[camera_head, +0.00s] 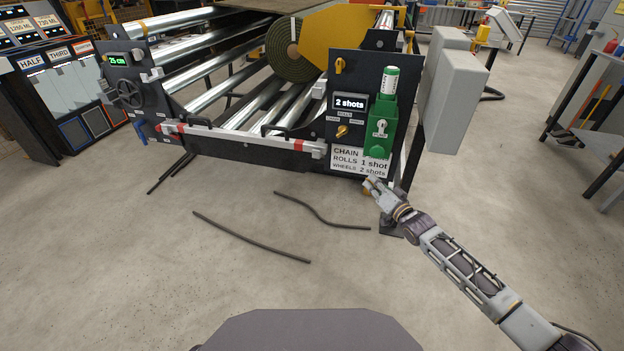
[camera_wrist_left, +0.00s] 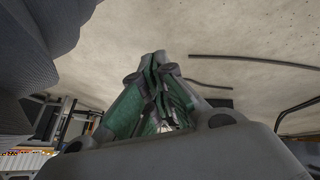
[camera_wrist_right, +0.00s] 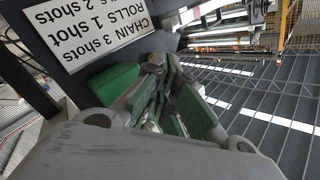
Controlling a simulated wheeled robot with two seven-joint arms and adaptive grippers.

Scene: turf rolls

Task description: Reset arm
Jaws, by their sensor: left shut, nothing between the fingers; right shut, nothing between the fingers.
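My right gripper (camera_head: 372,188) is in the head view, just below and in front of the white sign (camera_head: 360,162) on the machine's right panel. In the right wrist view its green-padded fingers (camera_wrist_right: 165,75) are shut with nothing between them. The sign (camera_wrist_right: 90,30) shows upside down close beyond them, reading chain 3 shots and rolls 1 shot. My left gripper is outside the head view.
The turf machine has metal rollers (camera_head: 205,68), a green turf roll (camera_head: 290,50), a display reading 2 shots (camera_head: 349,103) and a green grease unit (camera_head: 381,128). Dark strips (camera_head: 250,237) lie on the floor.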

